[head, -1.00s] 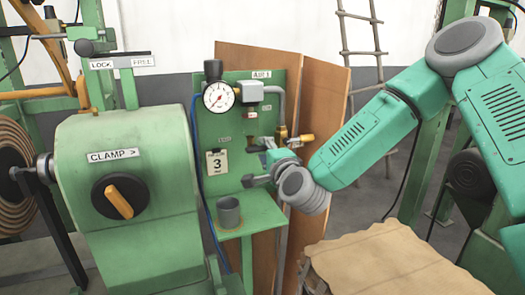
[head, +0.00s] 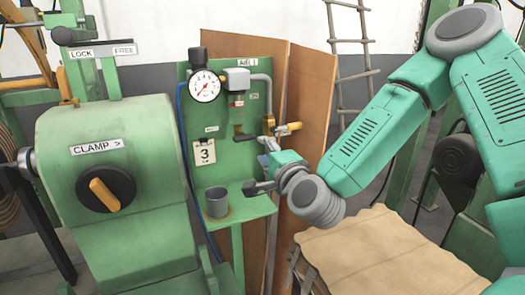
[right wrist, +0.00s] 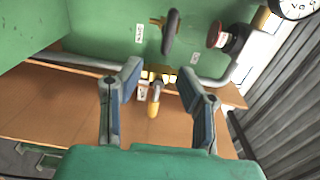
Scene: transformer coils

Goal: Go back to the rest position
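My right gripper (head: 258,182) is in front of the green air panel (head: 222,125), at its lower right, above the small shelf (head: 240,207). In the right wrist view its two fingers (right wrist: 160,90) are spread apart with nothing held between them. A yellow-handled valve (right wrist: 153,103) shows beyond the gap, apart from the fingers as far as I can tell. In the head view the yellow handle (head: 288,128) is just above the gripper. My right arm reaches in from the right, bent at the elbow. My left gripper is not in view.
A green machine with a clamp knob (head: 106,189) stands at left. A grey cup (head: 217,202) sits on the shelf. A gauge (head: 204,85) tops the panel. Brown boards (head: 308,105) stand behind. A cloth-covered surface (head: 385,255) lies below my right arm. A ladder (head: 347,60) leans behind.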

